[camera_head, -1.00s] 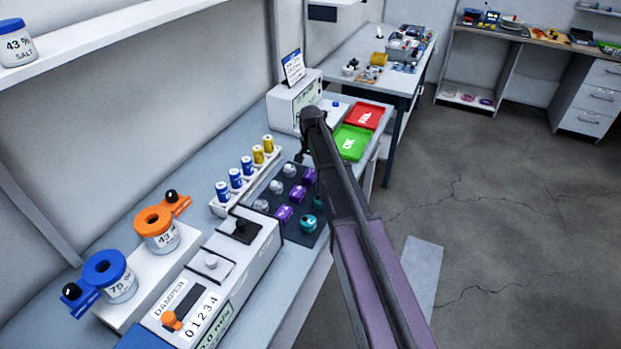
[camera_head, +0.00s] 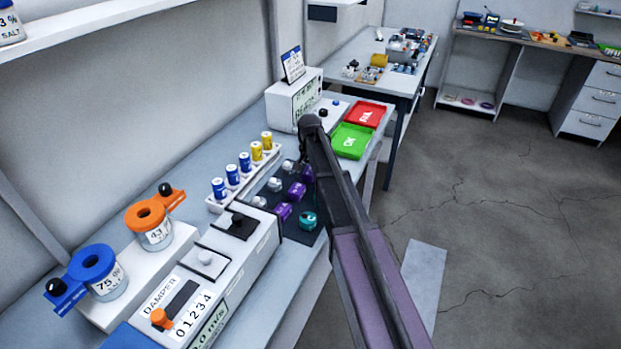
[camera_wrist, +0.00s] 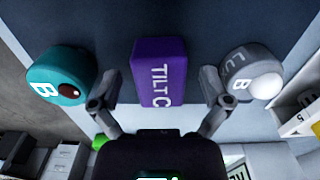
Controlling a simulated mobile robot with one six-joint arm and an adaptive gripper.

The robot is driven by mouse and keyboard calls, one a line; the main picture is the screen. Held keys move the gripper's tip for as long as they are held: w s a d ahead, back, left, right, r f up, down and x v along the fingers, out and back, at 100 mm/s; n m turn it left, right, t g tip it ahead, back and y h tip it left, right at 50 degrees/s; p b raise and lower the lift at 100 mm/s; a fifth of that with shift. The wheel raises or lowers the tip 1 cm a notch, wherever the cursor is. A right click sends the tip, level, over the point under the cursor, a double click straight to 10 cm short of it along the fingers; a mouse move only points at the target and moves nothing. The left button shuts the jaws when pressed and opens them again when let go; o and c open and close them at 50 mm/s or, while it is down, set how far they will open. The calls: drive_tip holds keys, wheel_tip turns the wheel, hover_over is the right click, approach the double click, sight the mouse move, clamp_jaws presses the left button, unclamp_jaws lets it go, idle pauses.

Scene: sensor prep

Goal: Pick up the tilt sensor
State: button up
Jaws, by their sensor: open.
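A purple block labelled "TILT C" (camera_wrist: 160,72), the tilt sensor, lies on the dark mat (camera_wrist: 215,22) in the wrist view. My gripper (camera_wrist: 161,88) is open, with one finger on each side of the block's near end and a visible gap to both. In the head view several purple blocks stand in a row on the mat (camera_head: 262,222). The farthest purple block (camera_head: 307,173) is beside my arm's end, which hides the gripper there. I cannot read its label in that view.
A teal round sensor marked B (camera_wrist: 62,76) is left of the left finger; a grey-white LUX B sensor (camera_wrist: 251,75) is close to the right finger. A green OK tray (camera_head: 351,141) and red FAIL tray (camera_head: 364,115) lie beyond. A battery rack (camera_head: 216,203) stands left of the mat.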

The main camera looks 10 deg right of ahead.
idle(0.5)
drive_tip(key=c, duration=1.3)
